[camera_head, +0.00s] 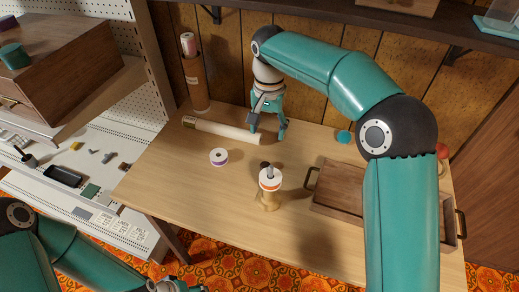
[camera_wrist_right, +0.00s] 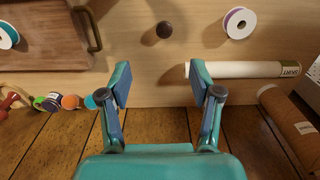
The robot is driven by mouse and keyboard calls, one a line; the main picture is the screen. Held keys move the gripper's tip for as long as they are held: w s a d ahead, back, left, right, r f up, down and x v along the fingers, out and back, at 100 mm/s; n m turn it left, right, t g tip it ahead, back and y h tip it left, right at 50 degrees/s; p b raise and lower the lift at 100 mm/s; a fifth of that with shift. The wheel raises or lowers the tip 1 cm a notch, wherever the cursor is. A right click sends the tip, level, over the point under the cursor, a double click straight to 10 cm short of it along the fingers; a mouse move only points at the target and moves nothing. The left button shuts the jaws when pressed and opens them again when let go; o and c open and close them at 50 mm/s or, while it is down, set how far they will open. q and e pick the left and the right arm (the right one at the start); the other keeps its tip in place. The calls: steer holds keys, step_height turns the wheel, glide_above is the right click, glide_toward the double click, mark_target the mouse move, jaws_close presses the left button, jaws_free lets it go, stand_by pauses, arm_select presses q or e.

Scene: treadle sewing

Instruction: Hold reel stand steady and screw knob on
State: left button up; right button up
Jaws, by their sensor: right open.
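The reel stand (camera_head: 269,198) stands upright on the table in the head view. My right gripper (camera_head: 268,129) is open and empty, behind the stand and knob, near the back of the table. In the right wrist view its fingers (camera_wrist_right: 160,84) are spread below the knob, with nothing between them. My left gripper (camera_head: 172,285) is only partly visible at the bottom edge.
A long pale roll (camera_head: 222,130) lies beside my right gripper. A white-and-purple spool (camera_head: 219,157) lies left of the stand. A wooden tray with dark handles (camera_head: 338,187) is at right. A brown tube (camera_head: 195,82) stands at the back. The table front is clear.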

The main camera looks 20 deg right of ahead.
steer(key=shift+w+d, duration=0.2)
steer(key=shift+w, duration=0.15)
steer(key=shift+r, duration=0.1)
glide_above(267, 166)
step_height(267, 166, down, 11)
steer(key=shift+s+f+b, duration=0.1)
steer(key=shift+f+b, duration=0.1)
steer(key=shift+b, duration=0.15)
steer(key=shift+f, duration=0.2)
steer(key=shift+a, duration=0.1)
